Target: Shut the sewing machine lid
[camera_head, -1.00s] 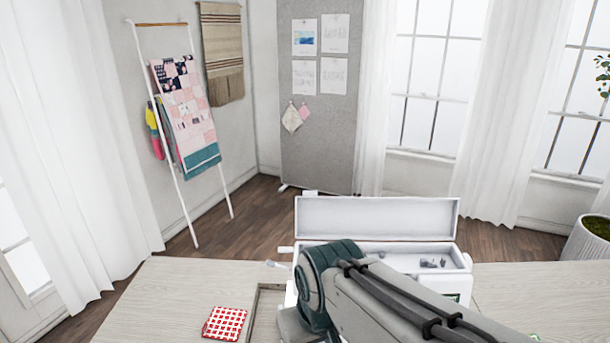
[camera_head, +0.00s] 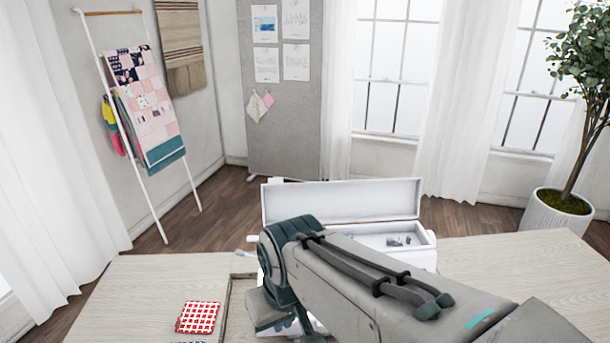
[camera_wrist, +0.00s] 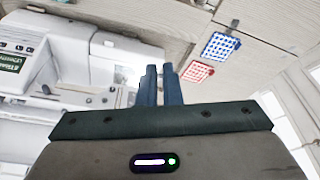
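The white sewing machine lid (camera_head: 340,201) stands open and upright behind the machine in the head view. The white sewing machine (camera_head: 418,258) has its top compartment exposed, with small dark parts inside. My arm hides much of its front. In the wrist view the machine (camera_wrist: 75,50) fills the left side, with a green label; the lid is not clearly seen there. My gripper (camera_wrist: 161,72) shows two dark blue fingers close together, with nothing held between them.
The pale wooden tabletop (camera_head: 150,290) has a recess left of the machine. A red checked cloth (camera_head: 199,317) lies on the left; a blue checked one (camera_wrist: 221,46) shows beside it in the wrist view. A potted plant (camera_head: 560,203) stands beyond the table on the right.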

